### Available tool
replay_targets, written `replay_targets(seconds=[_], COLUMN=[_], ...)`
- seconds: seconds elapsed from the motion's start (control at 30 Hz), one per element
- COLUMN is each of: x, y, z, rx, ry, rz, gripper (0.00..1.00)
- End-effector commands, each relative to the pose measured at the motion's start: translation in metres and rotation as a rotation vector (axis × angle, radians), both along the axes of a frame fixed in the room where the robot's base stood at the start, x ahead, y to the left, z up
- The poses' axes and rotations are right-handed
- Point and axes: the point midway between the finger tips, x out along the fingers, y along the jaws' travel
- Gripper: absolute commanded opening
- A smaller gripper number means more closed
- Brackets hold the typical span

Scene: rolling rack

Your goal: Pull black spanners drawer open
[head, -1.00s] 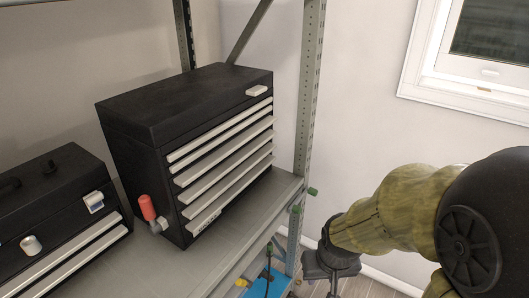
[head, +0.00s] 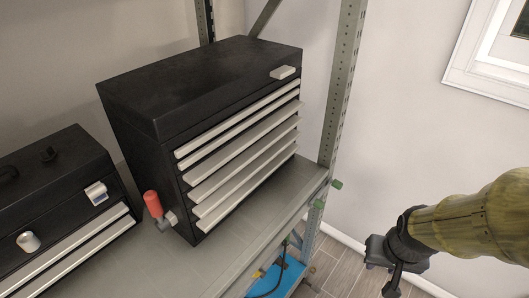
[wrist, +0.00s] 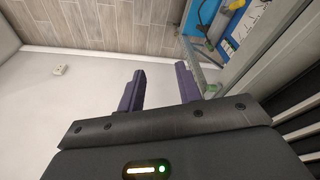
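A black tool chest (head: 147,125) with several drawers stands on the shelf in the head view. Its drawers have long pale handles (head: 240,146), and all look closed. I cannot read which drawer is for spanners. Part of the chest front, with pale handles (wrist: 302,131), shows at the right edge of the wrist view. My gripper (head: 383,280) is right of the chest and apart from it, beyond the shelf edge. In the wrist view its two dark fingers (wrist: 160,88) stand apart with nothing between them.
A smaller black toolbox (head: 48,178) stands left of the chest. A red-handled valve (head: 153,205) is at the chest's front left corner. The rack's upright post (head: 344,85) and green pegs (head: 336,184) are at right. A blue panel (head: 278,278) sits below the shelf.

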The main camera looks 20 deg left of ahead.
Motion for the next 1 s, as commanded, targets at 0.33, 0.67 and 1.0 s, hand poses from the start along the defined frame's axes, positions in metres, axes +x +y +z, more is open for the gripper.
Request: replay_targets(seconds=[0.33, 0.67, 1.0], x=[0.039, 0.142, 0.165], y=[-0.006, 0.043, 0.14], z=[-0.002, 0.002, 0.033], rx=[-0.007, 0.306, 1.064], ry=[-0.121, -0.454, -0.416], rz=[-0.049, -0.105, -0.124], gripper=[0.35, 0.35, 0.35])
